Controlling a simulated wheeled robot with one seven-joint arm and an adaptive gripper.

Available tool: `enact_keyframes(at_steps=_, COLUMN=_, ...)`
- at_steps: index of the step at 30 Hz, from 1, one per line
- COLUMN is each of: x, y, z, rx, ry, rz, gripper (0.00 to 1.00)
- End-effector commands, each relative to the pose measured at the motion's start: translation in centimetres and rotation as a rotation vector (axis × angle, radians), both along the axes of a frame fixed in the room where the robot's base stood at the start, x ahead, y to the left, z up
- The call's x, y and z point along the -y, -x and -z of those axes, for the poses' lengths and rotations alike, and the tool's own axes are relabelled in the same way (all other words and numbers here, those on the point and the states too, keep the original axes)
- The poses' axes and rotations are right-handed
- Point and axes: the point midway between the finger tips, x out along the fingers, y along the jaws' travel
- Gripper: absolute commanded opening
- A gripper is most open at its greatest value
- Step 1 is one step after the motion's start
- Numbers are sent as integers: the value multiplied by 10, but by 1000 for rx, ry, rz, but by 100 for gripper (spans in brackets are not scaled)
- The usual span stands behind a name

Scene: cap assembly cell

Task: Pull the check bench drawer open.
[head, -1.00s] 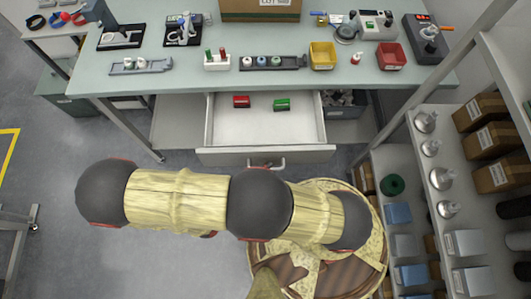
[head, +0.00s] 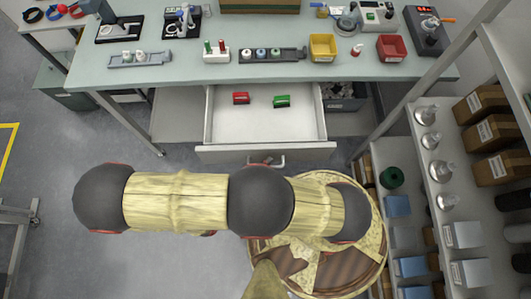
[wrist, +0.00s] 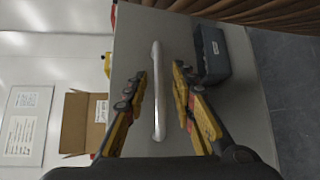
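The check bench drawer (head: 265,153) stands pulled out from under the bench in the head view, its inside showing. A red item (head: 241,98) and a green item (head: 281,101) lie in it. Its bar handle (head: 279,161) is on the front face and is partly hidden in the head view. In the wrist view the silver handle (wrist: 158,90) lies between the two fingers of my gripper (wrist: 159,80). The fingers are apart, with a visible gap on each side of the bar. My arm hides most of the gripper in the head view.
The bench top (head: 200,70) carries fixtures, a yellow bin (head: 323,47) and a red bin (head: 391,47). A shelf rack (head: 445,170) with boxes and metal parts stands close on the right. Floor is open to the left.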

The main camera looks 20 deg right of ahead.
Motion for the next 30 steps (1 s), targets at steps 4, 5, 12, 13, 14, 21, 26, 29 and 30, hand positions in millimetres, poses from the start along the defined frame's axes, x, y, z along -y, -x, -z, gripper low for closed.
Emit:
enact_keyframes(at_steps=4, x=0, y=0, z=0, rx=0, ry=0, rz=0, gripper=27)
enact_keyframes(at_steps=5, x=0, y=0, z=0, rx=0, ry=1, rz=0, gripper=27)
enact_keyframes(at_steps=12, x=-12, y=5, z=-2, rx=1, ry=-2, rz=-3, gripper=27)
enact_keyframes(at_steps=13, x=-16, y=7, z=-2, rx=1, ry=-2, rz=-3, gripper=27)
enact_keyframes(at_steps=14, x=-20, y=9, z=-3, rx=2, ry=-3, rz=-2, gripper=27)
enact_keyframes(at_steps=21, x=-64, y=31, z=-9, rx=1, ry=-3, rz=-3, gripper=27)
enact_keyframes(at_steps=26, x=-88, y=44, z=-13, rx=0, ry=-1, rz=-2, gripper=27)
enact_keyframes(at_steps=29, x=-98, y=48, z=-15, rx=1, ry=-2, rz=-2, gripper=27)
enact_keyframes(at_steps=30, x=-101, y=50, z=-15, rx=0, ry=0, rz=-1, gripper=27)
